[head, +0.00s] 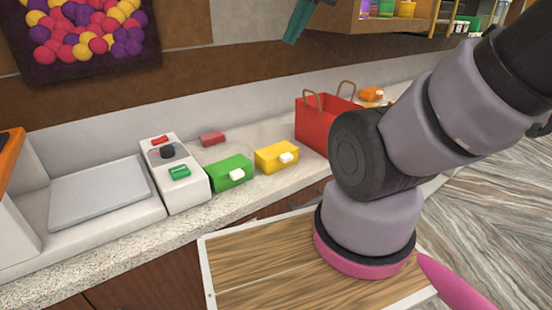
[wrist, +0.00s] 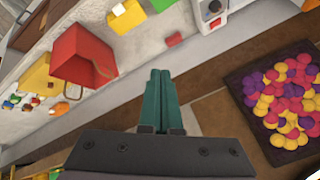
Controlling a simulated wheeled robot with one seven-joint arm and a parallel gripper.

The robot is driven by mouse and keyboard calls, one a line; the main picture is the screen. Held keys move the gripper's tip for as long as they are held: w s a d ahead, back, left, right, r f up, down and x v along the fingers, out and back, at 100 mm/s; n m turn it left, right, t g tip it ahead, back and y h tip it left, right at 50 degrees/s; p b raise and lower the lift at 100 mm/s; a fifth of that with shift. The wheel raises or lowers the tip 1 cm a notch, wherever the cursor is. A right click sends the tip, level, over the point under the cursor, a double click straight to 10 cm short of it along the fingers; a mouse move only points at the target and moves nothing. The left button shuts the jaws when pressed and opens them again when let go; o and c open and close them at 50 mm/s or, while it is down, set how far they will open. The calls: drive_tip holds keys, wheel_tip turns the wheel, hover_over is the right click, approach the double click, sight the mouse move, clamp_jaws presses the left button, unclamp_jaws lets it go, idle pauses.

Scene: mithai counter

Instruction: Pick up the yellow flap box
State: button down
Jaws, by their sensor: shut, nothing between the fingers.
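The yellow flap box (head: 277,157) stands on the pale counter in the head view, between a green box and a red bag. A white flap shows on its front. The gripper is well apart from the yellow box.
A green box (head: 231,173) stands left of the yellow one. A red bag with handles (head: 316,125) stands to its right. A small red block (head: 213,139) lies behind. A white device (head: 188,192) stands farther left. A shelf (head: 340,22) holds jars above.

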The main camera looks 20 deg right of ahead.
drive_tip(key=c, duration=1.1)
unclamp_jaws()
drive_tip(key=o, duration=0.5)
drive_tip(key=shift+w+f, duration=0.15)
drive_tip(key=shift+w, duration=0.2)
drive_tip(key=o, duration=0.5)
drive_tip(key=shift+w+d+f+m+g, duration=0.15)
drive_tip(key=shift+w+f+m+g, duration=0.25)
drive_tip(key=shift+w, duration=0.3)
drive_tip(key=shift+o, duration=0.5)
drive_tip(key=shift+m+g, duration=0.6)
drive_tip(key=shift+m, duration=0.3)
drive_tip(key=w+f, duration=0.1)
drive_tip(key=w, duration=0.1)
drive_tip(key=w+d+f, duration=0.1)
drive_tip(key=w+f, duration=0.1)
drive_tip(key=shift+w, duration=0.2)
drive_tip(key=m+g+h, duration=0.2)
drive_tip(key=m+g, duration=0.3)
drive_tip(key=m, duration=0.3)
hover_over(286, 146)
drive_tip(key=f, duration=2.3)
drive_tip(key=shift+s, duration=0.25)
wheel_tip(286, 146, down, 6)
drive_tip(key=shift+d+r, duration=0.15)
drive_tip(key=shift+w+a+f, duration=0.1)
drive_tip(key=shift+f, duration=1.5)
drive_tip(key=shift+a+f, duration=0.1)
drive_tip(key=shift+f, duration=1.45)
